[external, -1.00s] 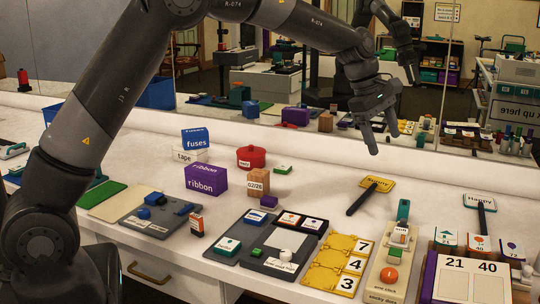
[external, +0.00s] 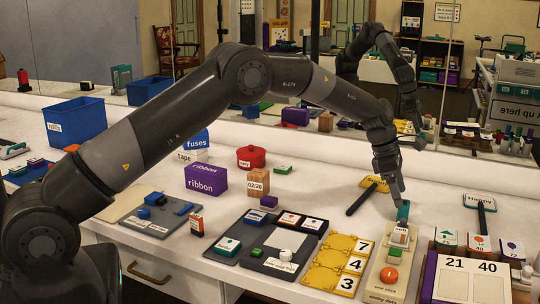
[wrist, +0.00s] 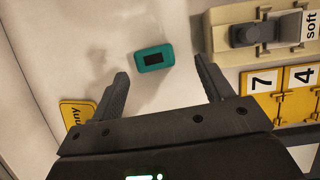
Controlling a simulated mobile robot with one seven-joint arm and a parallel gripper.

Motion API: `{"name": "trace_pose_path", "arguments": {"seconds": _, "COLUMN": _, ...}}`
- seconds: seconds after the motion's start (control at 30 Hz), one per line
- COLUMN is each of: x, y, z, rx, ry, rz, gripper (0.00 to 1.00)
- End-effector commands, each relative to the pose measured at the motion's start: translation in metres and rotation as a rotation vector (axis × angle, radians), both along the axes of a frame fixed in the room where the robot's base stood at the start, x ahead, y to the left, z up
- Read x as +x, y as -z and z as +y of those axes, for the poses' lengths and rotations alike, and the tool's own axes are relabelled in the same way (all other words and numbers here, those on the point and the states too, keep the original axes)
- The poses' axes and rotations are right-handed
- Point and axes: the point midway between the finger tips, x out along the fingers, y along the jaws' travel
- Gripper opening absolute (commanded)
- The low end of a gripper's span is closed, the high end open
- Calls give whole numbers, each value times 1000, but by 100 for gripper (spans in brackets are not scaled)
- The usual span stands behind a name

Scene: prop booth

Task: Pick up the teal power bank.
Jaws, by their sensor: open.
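The teal power bank (wrist: 153,58) rests on the white table, with a dark screen facing up in the wrist view. In the external view the teal power bank (external: 403,210) is just behind the beige board with the "soft" block. My gripper (wrist: 162,72) is open and empty, its two fingers apart on either side of the power bank in the wrist picture. In the external view my gripper (external: 399,197) points down close above the power bank. I cannot tell the exact gap; no contact is visible.
The beige board (external: 385,279) lies close in front of the power bank. A yellow sign (external: 374,184) with a black handle lies to the left. Yellow number cards (external: 325,275) are at the front. Bare table lies behind and left of the power bank.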

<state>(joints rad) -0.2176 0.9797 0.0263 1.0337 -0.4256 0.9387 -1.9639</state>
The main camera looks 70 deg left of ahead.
Motion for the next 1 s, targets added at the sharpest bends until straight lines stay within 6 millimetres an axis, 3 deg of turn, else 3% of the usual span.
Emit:
{"name": "trace_pose_path", "arguments": {"seconds": 0.4, "x": 20, "y": 43, "z": -8, "rx": -1, "ry": 0, "rz": 1, "gripper": 73}}
{"name": "trace_pose_path", "arguments": {"seconds": 0.7, "x": 21, "y": 47, "z": -9, "rx": 0, "ry": 0, "rz": 0, "gripper": 73}}
{"name": "trace_pose_path", "arguments": {"seconds": 1.0, "x": 21, "y": 47, "z": -9, "rx": 0, "ry": 1, "rz": -1, "gripper": 48}}
